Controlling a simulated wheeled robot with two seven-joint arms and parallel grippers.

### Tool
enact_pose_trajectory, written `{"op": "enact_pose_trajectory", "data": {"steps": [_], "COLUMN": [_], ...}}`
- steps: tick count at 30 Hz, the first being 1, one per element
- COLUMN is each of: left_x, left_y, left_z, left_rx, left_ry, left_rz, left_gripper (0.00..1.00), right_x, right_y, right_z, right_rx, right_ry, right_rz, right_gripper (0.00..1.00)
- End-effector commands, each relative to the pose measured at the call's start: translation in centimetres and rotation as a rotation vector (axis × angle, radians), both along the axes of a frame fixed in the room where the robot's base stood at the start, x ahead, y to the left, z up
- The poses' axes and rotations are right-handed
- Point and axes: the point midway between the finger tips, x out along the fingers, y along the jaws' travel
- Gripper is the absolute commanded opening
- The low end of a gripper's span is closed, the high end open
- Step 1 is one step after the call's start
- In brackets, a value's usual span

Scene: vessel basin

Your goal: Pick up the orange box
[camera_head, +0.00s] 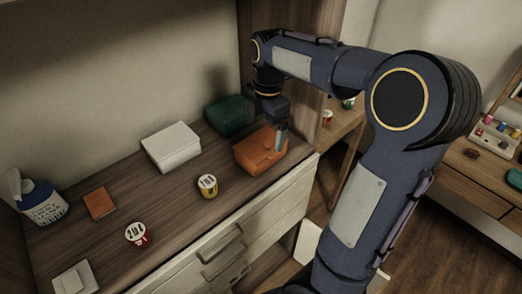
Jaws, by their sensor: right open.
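The orange box (255,152) sits on the wooden counter near its right end, close to the front edge. My right gripper (276,140) points down at the right part of the orange box, with a finger seen against the box's right side. It is open. Whether it touches the box, and where its other finger is, I cannot tell. My left gripper is not in view.
A green box (227,114) stands just behind the orange box, by the side panel. A white box (171,147), a yellow cup (208,186), a red-and-white cup (138,234), an orange flat item (99,203) and a bottle (42,203) stand further left. The counter (180,205) is clear between them.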

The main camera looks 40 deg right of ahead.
Motion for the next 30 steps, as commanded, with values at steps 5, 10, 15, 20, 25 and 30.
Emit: {"op": "enact_pose_trajectory", "data": {"steps": [5,10,15,20,25,30], "left_x": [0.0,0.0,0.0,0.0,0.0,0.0], "left_y": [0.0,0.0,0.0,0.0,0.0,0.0], "left_z": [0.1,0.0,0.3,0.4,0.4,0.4], "left_rx": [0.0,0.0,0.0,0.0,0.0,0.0], "left_ry": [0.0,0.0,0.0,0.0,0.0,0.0], "left_rz": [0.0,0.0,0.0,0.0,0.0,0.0], "left_gripper": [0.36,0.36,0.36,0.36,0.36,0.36], "right_x": [1.4,1.4,1.4,1.5,1.5,1.5], "right_y": [-0.9,-1.0,-1.1,-1.2,-1.2,-1.2], "right_z": [-0.7,-2.6,-4.8,-7.1,-7.9,-7.9], "right_rx": [-0.042,-0.042,-0.041,-0.041,-0.041,-0.041], "right_ry": [0.037,0.038,0.038,0.037,0.034,0.033], "right_rz": [0.13,0.139,0.136,0.135,0.135,0.135], "right_gripper": [1.0,1.0,1.0,1.0,1.0,0.99]}}
